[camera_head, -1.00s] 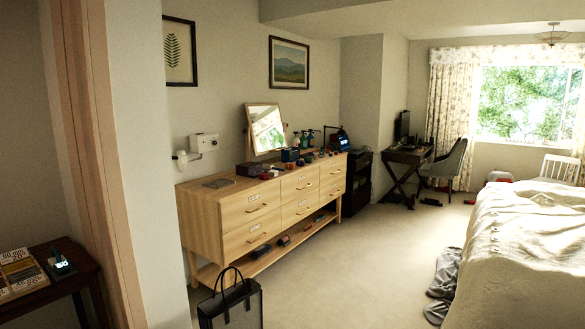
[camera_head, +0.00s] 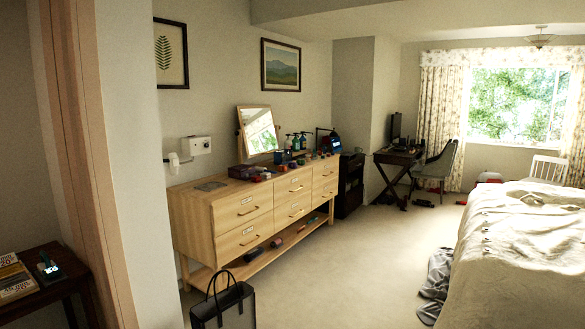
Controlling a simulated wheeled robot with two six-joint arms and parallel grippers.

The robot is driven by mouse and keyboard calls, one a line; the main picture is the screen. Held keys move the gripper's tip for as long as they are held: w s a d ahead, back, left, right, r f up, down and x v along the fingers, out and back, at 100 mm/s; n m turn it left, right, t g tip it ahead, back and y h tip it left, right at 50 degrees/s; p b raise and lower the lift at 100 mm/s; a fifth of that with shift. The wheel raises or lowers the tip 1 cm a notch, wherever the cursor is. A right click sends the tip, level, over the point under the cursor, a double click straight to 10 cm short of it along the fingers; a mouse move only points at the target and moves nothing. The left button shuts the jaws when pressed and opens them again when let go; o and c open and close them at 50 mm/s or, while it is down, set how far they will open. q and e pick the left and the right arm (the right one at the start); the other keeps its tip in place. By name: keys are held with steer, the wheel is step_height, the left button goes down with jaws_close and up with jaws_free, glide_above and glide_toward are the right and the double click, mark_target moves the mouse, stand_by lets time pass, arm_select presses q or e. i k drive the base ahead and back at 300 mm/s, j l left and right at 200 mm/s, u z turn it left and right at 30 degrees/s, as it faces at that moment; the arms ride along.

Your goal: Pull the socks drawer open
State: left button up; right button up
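A light wooden dresser (camera_head: 205,232) stands against the left wall, with two rows of drawers, each with a handle and a small label. The labels are too small to read, so I cannot tell which drawer is the socks drawer. All the drawers I see, such as the upper left one (camera_head: 243,205) and the lower left one (camera_head: 243,240), look shut. Neither of my grippers shows in this view.
A dark bag (camera_head: 224,304) stands on the floor before the dresser's near end. A doorway edge and wall (camera_head: 130,170) are close on the left. A bed (camera_head: 510,255) fills the right. Carpet (camera_head: 350,270) between bed and dresser is clear.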

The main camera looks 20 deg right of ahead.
mark_target(284, 190)
steer(key=i+z, duration=0.1)
steer(key=i, duration=0.6)
steer(key=i+j, duration=0.15)
steer(key=i, duration=0.6)
steer(key=i+l+z, duration=0.3)
steer(key=i+z, duration=0.2)
steer(key=i, duration=0.2)
steer(key=i+z, duration=0.45)
steer(key=i, duration=0.25)
steer(key=i+j+z, duration=0.3)
steer(key=i+z, duration=0.2)
steer(key=i, duration=2.25)
